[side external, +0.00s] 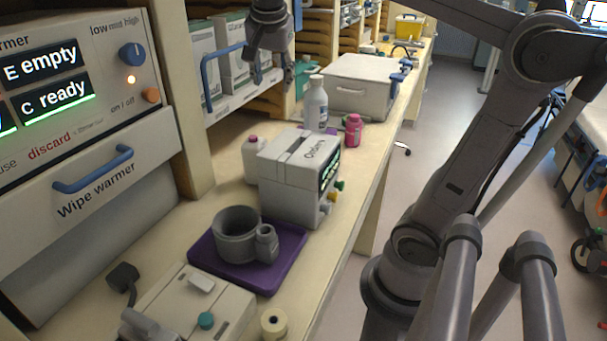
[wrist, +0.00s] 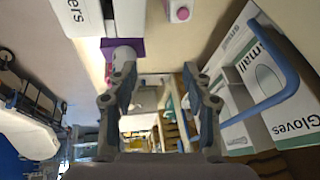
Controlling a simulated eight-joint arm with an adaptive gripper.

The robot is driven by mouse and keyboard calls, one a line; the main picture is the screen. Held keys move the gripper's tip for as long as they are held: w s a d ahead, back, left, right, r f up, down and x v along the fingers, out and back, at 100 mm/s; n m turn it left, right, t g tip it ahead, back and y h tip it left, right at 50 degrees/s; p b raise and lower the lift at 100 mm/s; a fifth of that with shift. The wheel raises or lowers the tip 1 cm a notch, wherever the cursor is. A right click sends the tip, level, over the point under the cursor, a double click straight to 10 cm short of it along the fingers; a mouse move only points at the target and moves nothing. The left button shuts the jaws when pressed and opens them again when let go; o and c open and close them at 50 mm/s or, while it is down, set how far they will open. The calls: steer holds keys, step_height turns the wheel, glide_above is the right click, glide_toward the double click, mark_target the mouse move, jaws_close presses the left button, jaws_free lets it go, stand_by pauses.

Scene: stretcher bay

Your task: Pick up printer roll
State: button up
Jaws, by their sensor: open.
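A small cream roll with a dark core, which looks like the printer roll (side external: 273,323), stands on the bench near its front edge at the bottom of the side view. It is beside a cream device with a teal knob. I cannot make it out in the wrist view. My gripper (side external: 267,76) is open and empty, high above the back of the bench near the glove boxes, far from the roll. Its spread fingers also show in the wrist view (wrist: 159,82), with nothing between them.
The cream device (side external: 232,310) sits left of the roll. Behind are a purple tray (side external: 285,275) with a grey pot (side external: 237,240), an Orders printer (side external: 292,205), a white bottle (side external: 316,105) and a pink bottle (side external: 353,132). A blue-handled glove rack (wrist: 283,105) is close on the right.

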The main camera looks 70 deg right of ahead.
steer(key=a+y, duration=0.1)
steer(key=a, duration=0.8)
steer(key=m+g+y, duration=0.1)
steer(key=g+y, duration=0.1)
steer(key=y, duration=0.1)
glide_above(274, 320)
steer(key=f, duration=2)
steer(key=shift+a+f, duration=0.35)
steer(key=shift+a, duration=0.05)
steer(key=shift+d+f, duration=0.2)
steer(key=shift+f, duration=0.75)
steer(key=shift+d+f, duration=0.2)
steer(key=shift+f, duration=1.7)
